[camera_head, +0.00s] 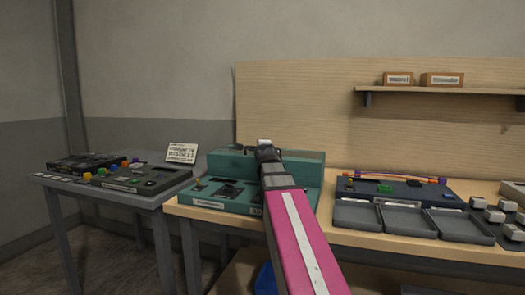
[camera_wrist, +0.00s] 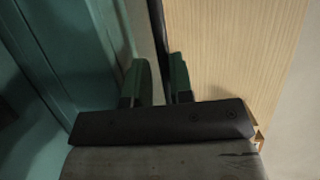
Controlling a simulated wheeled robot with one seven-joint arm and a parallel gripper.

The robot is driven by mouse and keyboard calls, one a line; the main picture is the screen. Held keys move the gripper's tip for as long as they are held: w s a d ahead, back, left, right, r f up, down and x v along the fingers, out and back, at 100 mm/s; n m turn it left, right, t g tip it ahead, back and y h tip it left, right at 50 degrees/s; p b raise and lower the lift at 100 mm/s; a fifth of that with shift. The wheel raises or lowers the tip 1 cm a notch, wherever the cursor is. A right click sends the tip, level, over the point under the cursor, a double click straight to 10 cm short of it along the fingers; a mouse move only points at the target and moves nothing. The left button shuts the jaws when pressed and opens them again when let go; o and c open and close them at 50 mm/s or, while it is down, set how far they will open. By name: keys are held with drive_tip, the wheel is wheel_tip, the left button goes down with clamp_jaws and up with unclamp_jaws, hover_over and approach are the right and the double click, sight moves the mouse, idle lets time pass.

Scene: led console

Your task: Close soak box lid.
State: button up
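A teal box (camera_head: 225,200) stands on the wooden bench in the head view, and its raised teal rear part (camera_head: 302,170) stands behind the low front deck. I take it to be the soak box, but I cannot tell for certain which panel is its lid. My gripper (camera_head: 266,146) is at the top of the rear part, and my pink arm hides part of the box. In the wrist view, teal surfaces (camera_wrist: 55,60) lie left of my gripper fingers (camera_wrist: 160,80). The fingers are close together with a narrow gap; whether they touch the box is unclear.
Right of the box is a dark blue console (camera_head: 405,190) with grey trays (camera_head: 365,215) in front and several pale blocks beyond. A shelf (camera_head: 440,91) with two small boxes hangs above. A grey side table (camera_head: 120,193) with dark panels stands left.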

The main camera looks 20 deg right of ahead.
drive_tip(key=o, duration=0.3)
drive_tip(key=shift+s+f, duration=0.1)
drive_tip(key=shift+f, duration=0.15)
drive_tip(key=v, duration=1)
drive_tip(key=shift+s, duration=0.3)
drive_tip(key=shift+a+r, duration=0.15)
